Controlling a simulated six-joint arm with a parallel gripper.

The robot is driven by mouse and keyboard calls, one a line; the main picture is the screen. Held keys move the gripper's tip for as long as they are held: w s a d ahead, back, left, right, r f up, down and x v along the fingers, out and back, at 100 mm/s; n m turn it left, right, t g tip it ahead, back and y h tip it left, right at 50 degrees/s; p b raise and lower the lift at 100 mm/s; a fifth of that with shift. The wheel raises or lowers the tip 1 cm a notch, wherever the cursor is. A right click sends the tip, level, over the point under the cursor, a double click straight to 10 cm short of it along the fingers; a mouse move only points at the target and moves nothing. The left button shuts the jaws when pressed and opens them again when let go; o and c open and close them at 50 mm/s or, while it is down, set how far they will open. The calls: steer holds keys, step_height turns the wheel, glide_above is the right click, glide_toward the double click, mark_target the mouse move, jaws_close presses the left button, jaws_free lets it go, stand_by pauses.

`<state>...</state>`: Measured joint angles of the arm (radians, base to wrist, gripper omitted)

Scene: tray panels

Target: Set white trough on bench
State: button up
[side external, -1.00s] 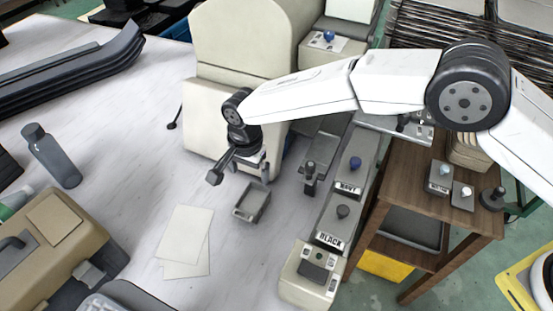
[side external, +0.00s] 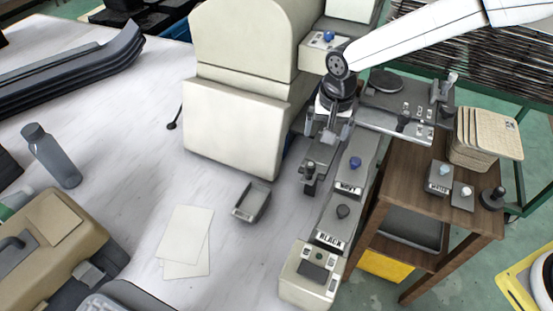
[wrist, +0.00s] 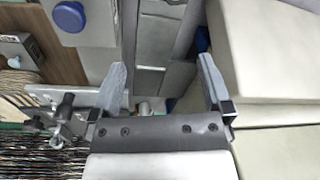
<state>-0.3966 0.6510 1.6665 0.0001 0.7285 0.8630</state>
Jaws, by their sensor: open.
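A small open grey trough (side external: 252,203) sits on the white marbled bench (side external: 130,180), to the right of two sheets of paper. It looks grey rather than white, and no clearly white trough shows in these views. My gripper (side external: 330,133) is open above the grey panel strip, up and right of the trough and well apart from it. In the wrist view both fingers of my gripper (wrist: 163,62) are spread with nothing held between their tips. A small pale thing (wrist: 150,104) shows farther off between the fingers; I cannot tell what it is.
The panel strip has a blue knob (side external: 355,163), a dark knob (side external: 343,211) and a small lever post (side external: 309,172). A big cream machine (side external: 235,125) stands left of my gripper. A wooden table (side external: 420,170) is at right.

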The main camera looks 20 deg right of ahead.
steer(key=s+d+r+n+t, duration=0.1)
steer(key=s+d+n, duration=0.4)
steer(key=s+d, duration=1.3)
steer(key=shift+s+d+r+t, duration=0.15)
steer(key=shift+d+r+t, duration=0.15)
steer(key=shift+d+r, duration=0.5)
